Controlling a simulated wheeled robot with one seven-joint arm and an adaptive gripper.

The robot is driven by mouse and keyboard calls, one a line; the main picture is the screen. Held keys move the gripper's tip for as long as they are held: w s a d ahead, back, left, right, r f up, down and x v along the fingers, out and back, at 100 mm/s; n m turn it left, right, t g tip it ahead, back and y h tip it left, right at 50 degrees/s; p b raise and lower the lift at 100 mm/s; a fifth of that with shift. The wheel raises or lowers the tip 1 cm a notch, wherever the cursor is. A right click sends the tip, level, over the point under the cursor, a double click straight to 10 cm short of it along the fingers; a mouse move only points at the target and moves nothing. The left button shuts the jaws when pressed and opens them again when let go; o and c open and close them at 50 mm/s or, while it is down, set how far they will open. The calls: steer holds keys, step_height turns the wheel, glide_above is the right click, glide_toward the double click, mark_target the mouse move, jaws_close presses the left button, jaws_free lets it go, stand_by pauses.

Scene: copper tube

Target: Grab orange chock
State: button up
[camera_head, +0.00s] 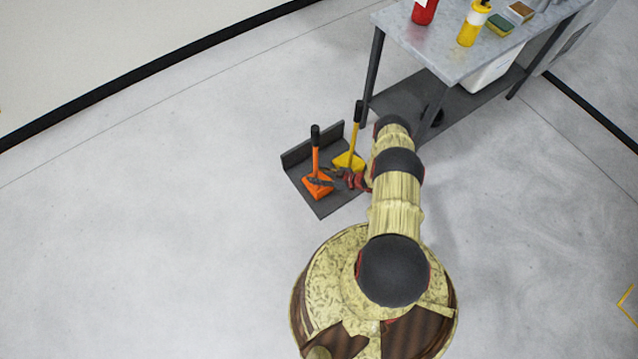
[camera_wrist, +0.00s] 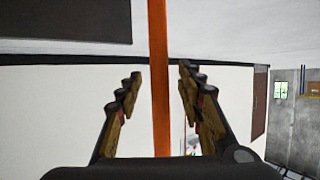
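The orange chock (camera_head: 318,190) stands on a dark grey tray (camera_head: 328,208) on the floor, with its orange handle rising to a black grip. A yellow chock (camera_head: 346,162) stands behind it on the same tray. My gripper (camera_head: 322,179) reaches in low from the right, close to the orange chock's handle. In the wrist view, the orange handle (camera_wrist: 159,110) runs upright between the two spread fingers of my gripper (camera_wrist: 161,76). Gaps show on both sides of it. The chock's base and black grip are out of the wrist view.
A grey table (camera_head: 445,42) stands at the upper right. It carries a red container (camera_head: 424,12), a yellow bottle (camera_head: 472,25) and sponges (camera_head: 500,25). A lower shelf (camera_head: 400,100) sits near my arm. The floor to the left is clear.

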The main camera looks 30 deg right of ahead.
steer(key=shift+c, duration=1.2)
jaws_close()
steer(key=shift+w+d+r, duration=0.1)
steer(key=shift+w, duration=0.05)
